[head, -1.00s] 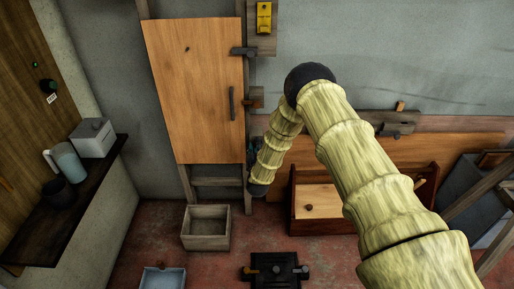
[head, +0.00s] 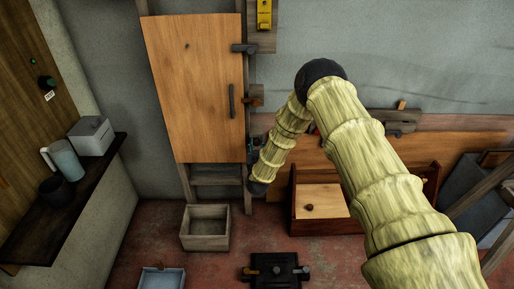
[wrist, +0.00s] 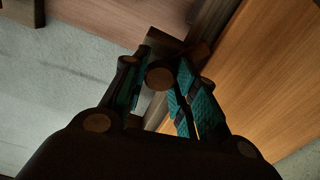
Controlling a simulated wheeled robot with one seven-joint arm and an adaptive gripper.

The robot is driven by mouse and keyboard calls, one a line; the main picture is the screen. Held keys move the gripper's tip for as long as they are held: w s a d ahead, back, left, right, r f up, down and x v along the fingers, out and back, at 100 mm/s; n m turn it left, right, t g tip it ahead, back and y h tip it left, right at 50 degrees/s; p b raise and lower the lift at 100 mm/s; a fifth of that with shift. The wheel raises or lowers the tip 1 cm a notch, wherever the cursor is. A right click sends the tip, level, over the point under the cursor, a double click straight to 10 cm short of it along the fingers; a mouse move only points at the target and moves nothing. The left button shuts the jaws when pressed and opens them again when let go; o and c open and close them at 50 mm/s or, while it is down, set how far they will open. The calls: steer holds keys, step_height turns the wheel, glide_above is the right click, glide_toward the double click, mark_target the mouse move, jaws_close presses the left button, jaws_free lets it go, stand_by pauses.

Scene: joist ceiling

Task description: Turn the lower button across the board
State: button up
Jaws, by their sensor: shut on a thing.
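The board (head: 195,95) is an orange-brown wooden panel with a dark handle, upright against a wooden frame. The upper button (head: 244,48) is a grey bar lying across the board's right edge. The lower button is mostly hidden by my gripper (head: 252,150) in the head view, at the board's lower right edge. In the wrist view, my gripper (wrist: 165,65) is shut on the lower button (wrist: 165,47), a grey-brown wooden piece with a round end between the teal pads. The board (wrist: 260,75) fills the right side there. The button's exact angle is hard to tell.
A brown block (head: 254,95) sits on the frame between the buttons. An open wooden box (head: 206,240) and a black fixture (head: 277,270) stand on the floor. A wooden chest (head: 325,205) stands behind my arm. A shelf (head: 50,225) holds items at left.

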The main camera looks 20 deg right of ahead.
steer(key=m+b, duration=0.1)
steer(key=m, duration=0.4)
steer(key=shift+f+m+b, duration=0.2)
steer(key=shift+m+b, duration=0.1)
steer(key=shift+b, duration=0.05)
steer(key=m+b, duration=0.1)
steer(key=m, duration=0.3)
steer(key=shift+s+m+b, duration=0.1)
steer(key=shift+m+b, duration=0.25)
steer(key=shift+m, duration=0.05)
steer(key=o, duration=1)
steer(key=shift+r, duration=0.15)
steer(key=v, duration=1.2)
